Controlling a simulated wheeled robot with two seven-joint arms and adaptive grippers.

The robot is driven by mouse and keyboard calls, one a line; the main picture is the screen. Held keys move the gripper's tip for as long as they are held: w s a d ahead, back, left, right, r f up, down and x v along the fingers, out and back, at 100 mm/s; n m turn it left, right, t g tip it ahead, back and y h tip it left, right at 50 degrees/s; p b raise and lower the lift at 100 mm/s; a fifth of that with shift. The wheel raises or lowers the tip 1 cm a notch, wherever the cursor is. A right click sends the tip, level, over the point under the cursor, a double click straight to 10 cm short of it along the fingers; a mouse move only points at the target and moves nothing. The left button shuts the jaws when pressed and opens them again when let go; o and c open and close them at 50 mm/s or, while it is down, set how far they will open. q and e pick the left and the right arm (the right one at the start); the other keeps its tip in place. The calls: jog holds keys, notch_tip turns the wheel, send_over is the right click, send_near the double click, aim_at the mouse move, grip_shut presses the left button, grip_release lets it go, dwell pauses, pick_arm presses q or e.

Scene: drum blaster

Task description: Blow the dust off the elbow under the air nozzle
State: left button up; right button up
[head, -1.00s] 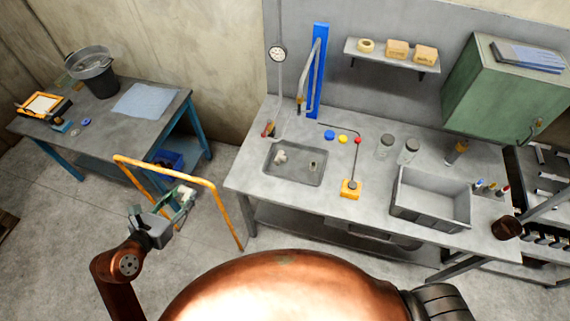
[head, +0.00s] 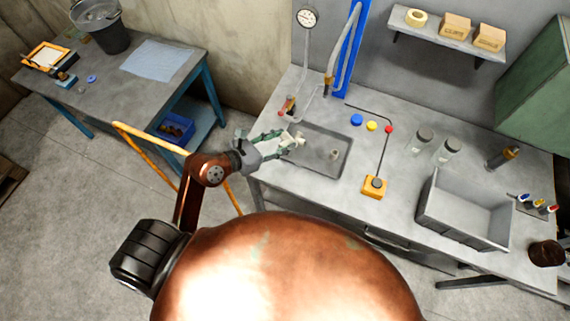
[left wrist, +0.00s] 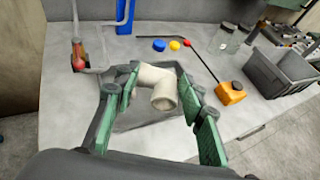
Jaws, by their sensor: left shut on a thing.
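The pale elbow (head: 298,140) is at the left end of the grey tray (head: 340,168) sunk in the bench. In the left wrist view the elbow (left wrist: 160,86) sits between the green finger pads. My left gripper (head: 290,139) is shut on it; I cannot tell whether it is clear of the tray floor. The air nozzle (head: 328,84) appears to be the tip of the hose on the blue post (head: 350,50), behind the tray and apart from the elbow. My right gripper is not in view.
A red-handled valve (head: 288,104) stands left of the nozzle. A yellow box (head: 374,187) with a cable, coloured buttons (head: 372,126), jars (head: 422,140) and a grey bin (head: 470,225) are to the right. An orange rail (head: 150,145) stands left of the bench.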

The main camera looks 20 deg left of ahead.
pick_arm(q)
jog(key=f+b, duration=0.2)
jog(key=f, duration=0.2)
jog(key=f+b, duration=0.2)
jog(key=f, duration=0.2)
jog(key=f+b, duration=0.3)
jog(key=f, duration=0.1)
jog(key=shift+s+f, duration=0.25)
jog(key=shift+s, duration=0.1)
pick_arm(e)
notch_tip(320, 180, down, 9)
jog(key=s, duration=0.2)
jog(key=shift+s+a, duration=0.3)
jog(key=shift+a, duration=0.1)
